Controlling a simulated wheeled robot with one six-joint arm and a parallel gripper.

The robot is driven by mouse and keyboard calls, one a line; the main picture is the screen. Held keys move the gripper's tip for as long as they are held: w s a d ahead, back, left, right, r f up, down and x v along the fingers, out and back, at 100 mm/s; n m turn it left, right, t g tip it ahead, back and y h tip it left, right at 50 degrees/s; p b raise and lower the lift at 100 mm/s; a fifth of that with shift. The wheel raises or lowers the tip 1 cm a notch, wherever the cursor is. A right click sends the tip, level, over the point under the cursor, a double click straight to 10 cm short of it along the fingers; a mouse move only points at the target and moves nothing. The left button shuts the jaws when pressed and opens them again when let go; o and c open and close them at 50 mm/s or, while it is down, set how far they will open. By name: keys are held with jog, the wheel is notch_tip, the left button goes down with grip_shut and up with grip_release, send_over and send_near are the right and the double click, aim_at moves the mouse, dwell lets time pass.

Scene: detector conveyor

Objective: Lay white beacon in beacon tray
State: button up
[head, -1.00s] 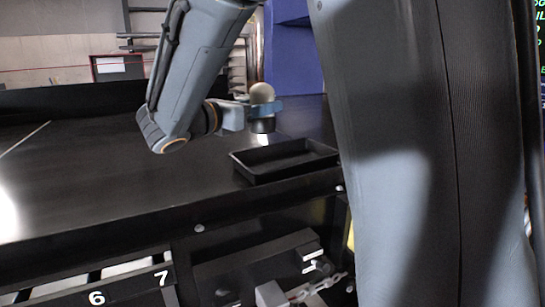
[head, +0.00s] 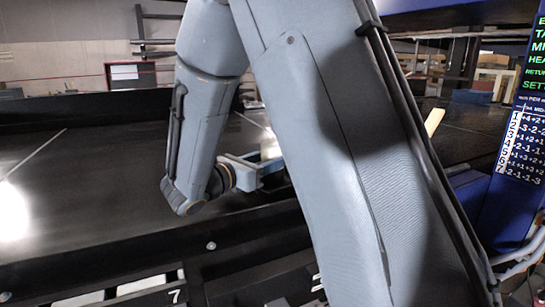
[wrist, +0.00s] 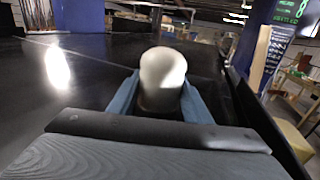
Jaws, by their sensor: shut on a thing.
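The white beacon (wrist: 163,72) has a pale rounded top and stands upright between the blue fingers of my gripper (wrist: 160,95) in the wrist view. My gripper is shut on it. In the head view my gripper (head: 262,170) is over the right part of the dark surface, and my arm hides most of the beacon. The beacon tray is hidden behind my arm in the head view, and I cannot make it out in the wrist view.
The dark conveyor surface (head: 90,185) is clear at left. A raised black edge (wrist: 255,115) runs along the right in the wrist view. A blue post with a lit screen (head: 520,150) stands at right in the head view.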

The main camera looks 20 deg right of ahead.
aim_at(264, 161)
jog(key=o, duration=1.2)
jog(key=shift+f, duration=0.1)
jog(key=b+v, duration=0.2)
jog(key=v, duration=0.4)
jog(key=shift+a+b, duration=0.3)
jog(key=shift+a, duration=0.05)
jog(key=shift+s+a, duration=0.25)
jog(key=shift+a, duration=0.1)
